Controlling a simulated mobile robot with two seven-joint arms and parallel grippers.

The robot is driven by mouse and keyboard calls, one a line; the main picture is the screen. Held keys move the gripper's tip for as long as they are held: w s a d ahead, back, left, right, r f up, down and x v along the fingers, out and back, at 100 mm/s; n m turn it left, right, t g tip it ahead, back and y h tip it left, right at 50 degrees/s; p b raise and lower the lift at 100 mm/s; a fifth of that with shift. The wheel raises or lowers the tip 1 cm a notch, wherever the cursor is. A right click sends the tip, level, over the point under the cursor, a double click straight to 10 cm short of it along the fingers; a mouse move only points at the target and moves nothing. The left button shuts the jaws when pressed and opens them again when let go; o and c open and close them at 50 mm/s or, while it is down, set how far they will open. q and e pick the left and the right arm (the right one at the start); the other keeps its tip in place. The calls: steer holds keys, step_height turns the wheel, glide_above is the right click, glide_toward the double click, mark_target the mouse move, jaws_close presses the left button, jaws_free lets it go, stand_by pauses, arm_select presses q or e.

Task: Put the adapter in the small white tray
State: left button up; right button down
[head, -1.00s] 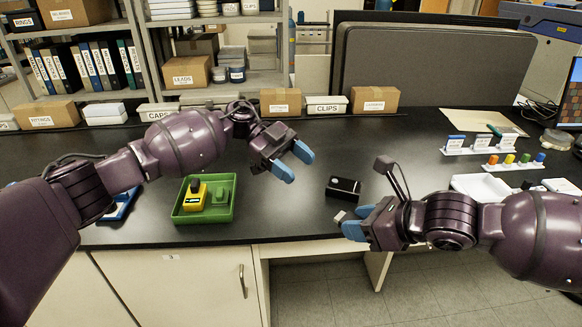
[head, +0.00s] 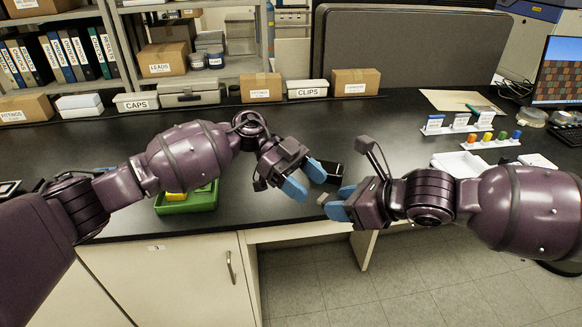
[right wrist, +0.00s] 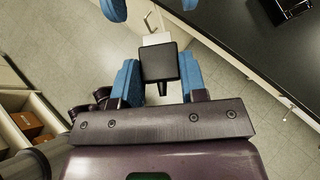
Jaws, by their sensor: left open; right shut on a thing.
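My right gripper (head: 338,206) is shut on the adapter, whose pale end (head: 324,199) sticks out between its blue fingertips, above the table's front edge. In the right wrist view, the adapter (right wrist: 158,62) is a dark square block with a pale end, between the blue fingers. My left gripper (head: 304,180) is open and empty. Its fingertips are close to the adapter's pale end, and they also show at the top of the right wrist view. The small white tray (head: 460,165) lies on the table to the right, beyond my right arm, which partly hides it.
A black box (head: 334,172) stands on the table behind the grippers. A green tray (head: 188,205) with a yellow item is partly hidden by my left arm. Racks with coloured pieces (head: 492,141) and labelled cards (head: 458,126) stand behind the white tray. The middle of the black table is clear.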

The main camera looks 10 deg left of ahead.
arm_select(q)
steer(key=shift+x, duration=1.3)
steer(key=c, duration=0.7)
steer(key=shift+c, duration=0.5)
arm_select(e)
steer(key=c, duration=0.6)
jaws_free()
steer(key=shift+d, duration=0.1)
